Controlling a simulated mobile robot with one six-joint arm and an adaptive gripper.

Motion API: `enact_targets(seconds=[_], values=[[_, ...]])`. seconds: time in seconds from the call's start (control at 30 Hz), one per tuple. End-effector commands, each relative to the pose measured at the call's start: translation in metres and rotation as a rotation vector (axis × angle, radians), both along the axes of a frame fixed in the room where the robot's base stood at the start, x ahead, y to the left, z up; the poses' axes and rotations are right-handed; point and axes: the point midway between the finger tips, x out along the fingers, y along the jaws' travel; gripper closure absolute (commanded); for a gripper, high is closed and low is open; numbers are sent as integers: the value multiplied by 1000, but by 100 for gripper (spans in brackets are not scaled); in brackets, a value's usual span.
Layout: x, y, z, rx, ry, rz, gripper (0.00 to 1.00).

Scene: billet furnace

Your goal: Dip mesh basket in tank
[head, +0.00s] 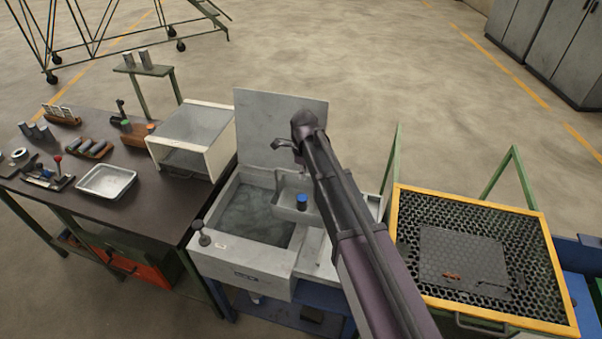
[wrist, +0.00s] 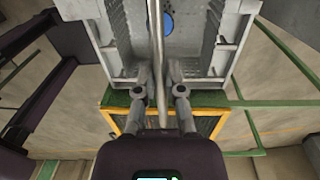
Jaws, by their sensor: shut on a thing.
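The tank (head: 232,256) is a pale grey basin with cloudy liquid (head: 255,213) in it and a raised back panel. My arm crosses over its right part in the head view and hides my gripper there. In the wrist view my gripper (wrist: 160,72) is shut on a thin pale rod (wrist: 157,40), which looks like the mesh basket's handle.
A yellow-framed grate table (head: 566,285) carries a dark perforated plate (head: 460,255) at right. A dark bench (head: 150,205) at left holds a white box (head: 196,138), a metal tray (head: 106,181) and small parts.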

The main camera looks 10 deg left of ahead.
Motion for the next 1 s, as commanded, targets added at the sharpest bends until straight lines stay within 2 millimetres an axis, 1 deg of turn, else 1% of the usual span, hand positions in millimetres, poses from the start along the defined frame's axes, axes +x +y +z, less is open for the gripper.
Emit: enact_targets(seconds=[0.27,1.0], values=[[-1,-13,-1,0,0,1,100],[-4,-65,-6,0,0,2,100]])
